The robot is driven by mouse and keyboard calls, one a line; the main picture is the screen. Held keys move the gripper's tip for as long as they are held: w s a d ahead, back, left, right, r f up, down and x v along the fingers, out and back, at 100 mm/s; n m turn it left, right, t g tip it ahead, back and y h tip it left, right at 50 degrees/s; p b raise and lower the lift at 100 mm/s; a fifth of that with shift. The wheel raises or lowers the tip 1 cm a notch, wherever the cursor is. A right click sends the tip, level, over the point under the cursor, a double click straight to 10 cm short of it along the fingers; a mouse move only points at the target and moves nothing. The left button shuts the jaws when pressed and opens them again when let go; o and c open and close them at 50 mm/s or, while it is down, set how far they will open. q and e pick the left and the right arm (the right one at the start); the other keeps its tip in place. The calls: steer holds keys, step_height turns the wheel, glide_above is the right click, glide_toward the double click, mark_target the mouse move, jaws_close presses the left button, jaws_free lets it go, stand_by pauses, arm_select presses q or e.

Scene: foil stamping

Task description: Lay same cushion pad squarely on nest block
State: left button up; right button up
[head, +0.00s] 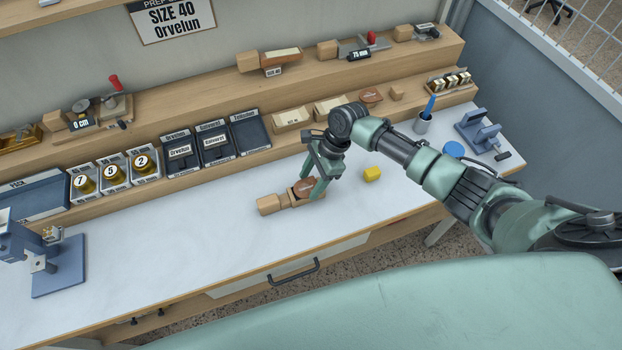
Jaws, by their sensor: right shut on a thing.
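The nest block (268,205), a pale wooden block with a stepped narrower end, lies on the white worktop near the middle. A brown rounded cushion pad (303,187) is at the right part of the block, between the fingers of my right gripper (314,181). The gripper points down and is shut on the pad. The fingers partly hide the pad and the block's right end, so I cannot tell whether the pad touches the block or how squarely it sits. My left gripper is out of view.
Another brown pad (372,95) is on the back shelf among wooden blocks. Labelled dark trays (215,148) line the back. A blue press (58,266) stands at left; a blue fixture (478,135) at right. The front worktop is clear.

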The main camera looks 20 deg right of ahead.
steer(key=o, duration=1.4)
steer(key=shift+c, duration=0.2)
steer(key=b+v, duration=0.1)
steer(key=v, duration=0.6)
steer(key=shift+d+r+b, duration=0.2)
steer(key=shift+r+b, duration=0.1)
